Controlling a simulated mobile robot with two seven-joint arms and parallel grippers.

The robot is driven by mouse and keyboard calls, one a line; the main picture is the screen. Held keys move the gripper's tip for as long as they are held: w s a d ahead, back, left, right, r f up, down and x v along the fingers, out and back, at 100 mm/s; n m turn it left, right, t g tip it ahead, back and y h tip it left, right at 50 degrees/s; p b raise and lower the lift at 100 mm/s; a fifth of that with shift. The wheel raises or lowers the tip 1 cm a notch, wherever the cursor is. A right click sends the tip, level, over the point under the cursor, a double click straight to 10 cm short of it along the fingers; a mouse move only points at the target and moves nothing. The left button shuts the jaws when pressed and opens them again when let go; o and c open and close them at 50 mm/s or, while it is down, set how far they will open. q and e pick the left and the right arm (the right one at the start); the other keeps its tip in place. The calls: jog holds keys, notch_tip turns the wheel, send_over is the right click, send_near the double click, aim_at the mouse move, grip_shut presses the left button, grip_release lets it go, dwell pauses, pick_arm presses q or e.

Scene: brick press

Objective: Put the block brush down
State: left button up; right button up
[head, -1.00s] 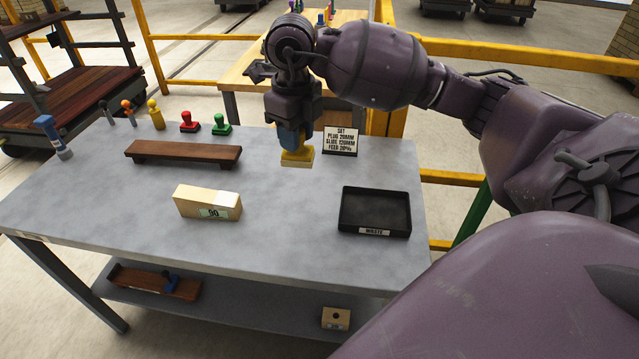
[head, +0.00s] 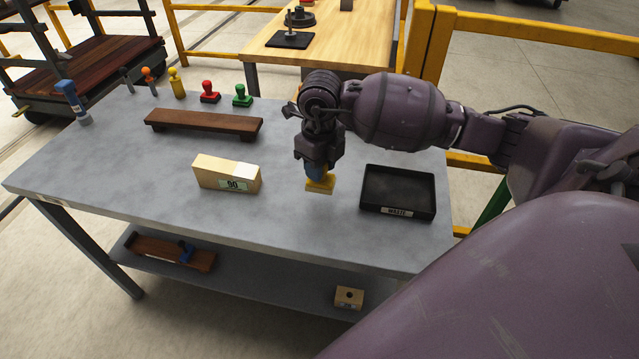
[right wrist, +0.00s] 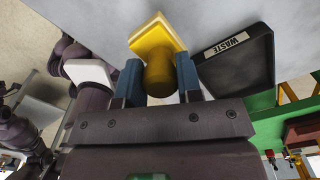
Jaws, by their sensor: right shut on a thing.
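The block brush (head: 320,184) is yellow with a pale underside. It is upright at the table top, between the pale block marked 90 and the waste tray. My right gripper (head: 317,170) points down and is shut on its handle. In the right wrist view the blue fingers (right wrist: 160,82) sit on both sides of the round yellow handle, and the brush's square base (right wrist: 158,35) faces the grey table. I cannot tell whether the base touches the table. My left gripper is not in view.
The black waste tray (head: 398,172) is close on the brush's right. The block marked 90 (head: 210,171) is on its left. A brown wooden rack (head: 205,122) and red (head: 209,91) and green (head: 242,95) stamps stand behind. The table's front is clear.

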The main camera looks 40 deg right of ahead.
aim_at(320, 185)
jog(key=shift+f+b, duration=0.4)
jog(key=shift+f, duration=2.4)
jog(key=shift+f, duration=0.15)
jog(key=o, duration=1)
jog(key=shift+o, duration=0.2)
jog(key=shift+r, duration=0.55)
notch_tip(320, 185, up, 10)
jog(key=shift+p, duration=0.75)
jog(key=shift+r, duration=0.65)
